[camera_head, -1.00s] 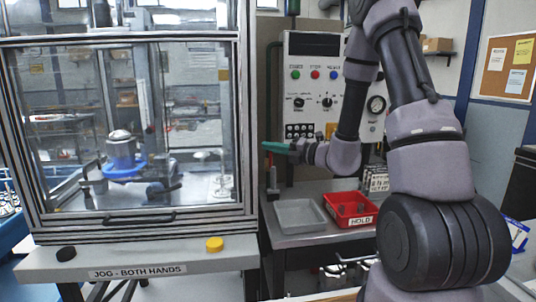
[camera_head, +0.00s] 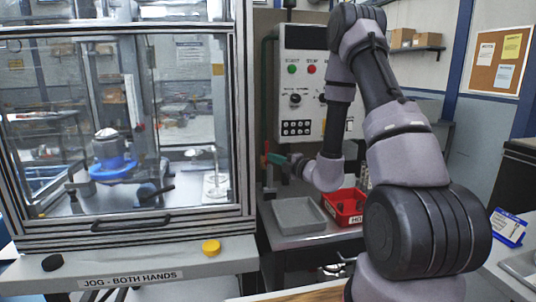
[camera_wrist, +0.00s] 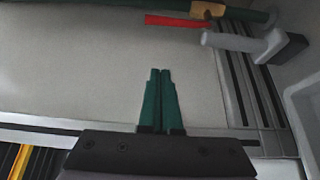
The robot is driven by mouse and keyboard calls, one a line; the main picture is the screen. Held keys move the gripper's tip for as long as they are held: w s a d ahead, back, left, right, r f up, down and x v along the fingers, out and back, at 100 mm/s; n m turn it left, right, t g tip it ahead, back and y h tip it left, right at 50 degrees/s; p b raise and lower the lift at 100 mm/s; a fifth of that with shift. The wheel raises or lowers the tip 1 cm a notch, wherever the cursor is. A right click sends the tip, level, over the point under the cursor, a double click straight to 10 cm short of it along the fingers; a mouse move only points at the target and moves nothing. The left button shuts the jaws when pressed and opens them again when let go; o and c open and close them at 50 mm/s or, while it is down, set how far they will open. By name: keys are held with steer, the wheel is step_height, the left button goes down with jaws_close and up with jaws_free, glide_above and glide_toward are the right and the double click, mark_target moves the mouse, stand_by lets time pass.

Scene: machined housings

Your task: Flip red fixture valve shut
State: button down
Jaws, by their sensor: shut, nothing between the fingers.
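In the wrist view a red valve lever (camera_wrist: 177,20) lies sideways near the top edge, joined at its right to a brass valve body (camera_wrist: 207,9) on a dark green pipe (camera_wrist: 130,5). My gripper's two green fingers (camera_wrist: 160,72) are shut and empty, pointing up the picture toward the lever, with a gap between. In the head view my gripper (camera_head: 272,158) is beside the control panel's lower left, seen small and from the side. The valve is too small there to make out clearly.
A grey handle-like part (camera_wrist: 235,42) is close to the lever's right. In the head view, a glass-fronted cabinet (camera_head: 245,120) stands left and a control panel (camera_head: 300,110) behind. A grey tray (camera_head: 298,228) and a red bin (camera_head: 342,220) sit on the bench below.

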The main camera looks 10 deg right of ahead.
mark_target(267, 150)
steer(key=x, duration=1)
steer(key=shift+w+d, duration=0.15)
steer(key=shift+d, duration=1.85)
steer(key=shift+d, duration=0.1)
steer(key=shift+d, duration=0.1)
